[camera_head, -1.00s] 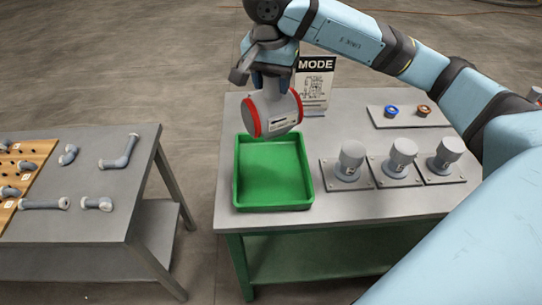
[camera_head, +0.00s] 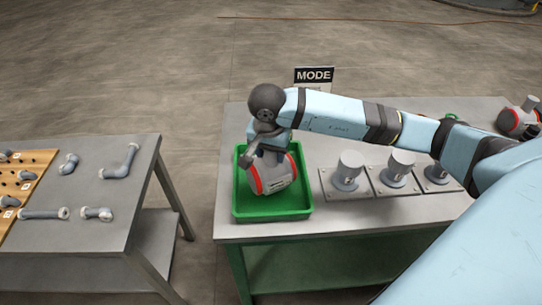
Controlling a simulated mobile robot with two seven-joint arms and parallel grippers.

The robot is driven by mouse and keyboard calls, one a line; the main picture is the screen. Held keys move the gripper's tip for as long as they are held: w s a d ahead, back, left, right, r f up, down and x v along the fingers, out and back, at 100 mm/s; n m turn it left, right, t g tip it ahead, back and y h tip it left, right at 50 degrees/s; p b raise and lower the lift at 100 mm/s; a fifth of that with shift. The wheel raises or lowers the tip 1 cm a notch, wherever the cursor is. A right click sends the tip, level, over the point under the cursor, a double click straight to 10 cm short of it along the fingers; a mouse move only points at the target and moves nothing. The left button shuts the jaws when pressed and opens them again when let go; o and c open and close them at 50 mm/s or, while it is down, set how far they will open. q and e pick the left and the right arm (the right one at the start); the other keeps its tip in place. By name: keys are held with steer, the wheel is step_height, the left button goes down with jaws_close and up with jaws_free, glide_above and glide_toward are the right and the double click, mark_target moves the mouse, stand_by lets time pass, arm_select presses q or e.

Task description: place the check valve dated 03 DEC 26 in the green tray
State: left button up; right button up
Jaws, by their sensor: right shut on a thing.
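The green tray (camera_head: 273,214) stands on the grey table in the middle of the view. A grey check valve with red end rings (camera_head: 277,176) is inside the tray's outline, tilted; I cannot tell whether it touches the tray floor. Its date is too small to read. My right gripper (camera_head: 268,152) is shut on the valve from above, and the wrist hides part of it. Another valve with red rings (camera_head: 518,118) lies at the far right of the table. My left gripper is not in view.
Several grey cylinders on square plates (camera_head: 348,170) stand right of the tray. A MODE sign (camera_head: 313,76) stands behind my arm. A second grey table (camera_head: 95,215) at left holds pipe fittings (camera_head: 120,165), with a floor gap between the tables.

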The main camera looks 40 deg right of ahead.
mark_target(269, 167)
steer(key=shift+f, duration=1.1)
steer(key=o, duration=1)
steer(key=shift+r, duration=0.45)
steer(key=r, duration=0.3)
steer(key=a+r, duration=0.1)
steer(key=r, duration=0.3)
steer(key=s+r+b, duration=0.1)
steer(key=r, duration=0.2)
steer(key=shift+a+r, duration=0.15)
steer(key=shift+a, duration=0.05)
steer(key=shift+r, duration=0.35)
